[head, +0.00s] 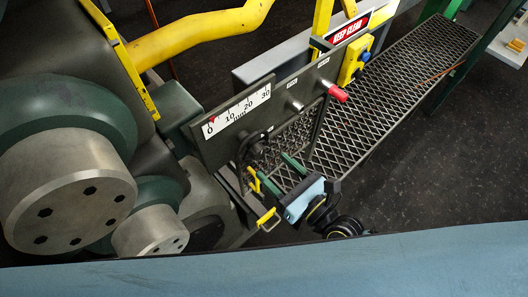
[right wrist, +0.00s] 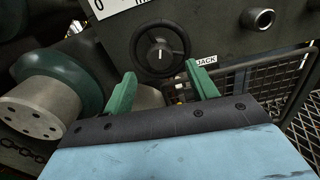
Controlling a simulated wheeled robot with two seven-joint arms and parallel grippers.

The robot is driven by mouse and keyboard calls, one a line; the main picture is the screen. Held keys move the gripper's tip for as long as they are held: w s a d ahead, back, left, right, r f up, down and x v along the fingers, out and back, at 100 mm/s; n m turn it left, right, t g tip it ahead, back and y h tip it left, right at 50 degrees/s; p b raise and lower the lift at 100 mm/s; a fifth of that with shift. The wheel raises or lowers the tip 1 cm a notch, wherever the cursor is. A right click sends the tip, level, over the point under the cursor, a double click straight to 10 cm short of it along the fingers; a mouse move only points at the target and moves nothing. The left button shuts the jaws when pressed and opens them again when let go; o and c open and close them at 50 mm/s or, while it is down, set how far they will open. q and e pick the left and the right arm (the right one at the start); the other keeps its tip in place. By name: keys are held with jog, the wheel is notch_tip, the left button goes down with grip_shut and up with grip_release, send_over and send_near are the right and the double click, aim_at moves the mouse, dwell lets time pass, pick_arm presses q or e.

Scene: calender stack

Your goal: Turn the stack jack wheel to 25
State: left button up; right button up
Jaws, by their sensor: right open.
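The jack wheel (right wrist: 159,52) is a black handwheel with a white mark on its hub, beside a label reading JACK in the right wrist view. In the head view the wheel (head: 248,147) sits below the scale, seen edge-on. The white scale plate (head: 238,112) runs from 0 to 30, and its red pointer (head: 212,120) stands at 0. My right gripper (head: 280,172) is open, with its green fingers pointing toward the wheel. In the right wrist view the fingers (right wrist: 160,74) lie to either side of the wheel's lower part; contact cannot be told. My left gripper is out of view.
Large rollers (head: 65,190) stand at the left. A mesh walkway (head: 390,85) lies behind the panel. A yellow handle (head: 268,217) is near my right gripper.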

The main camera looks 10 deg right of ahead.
aim_at(261, 155)
jog(key=x, duration=0.5)
jog(key=shift+p, duration=0.35)
jog(key=c, duration=1)
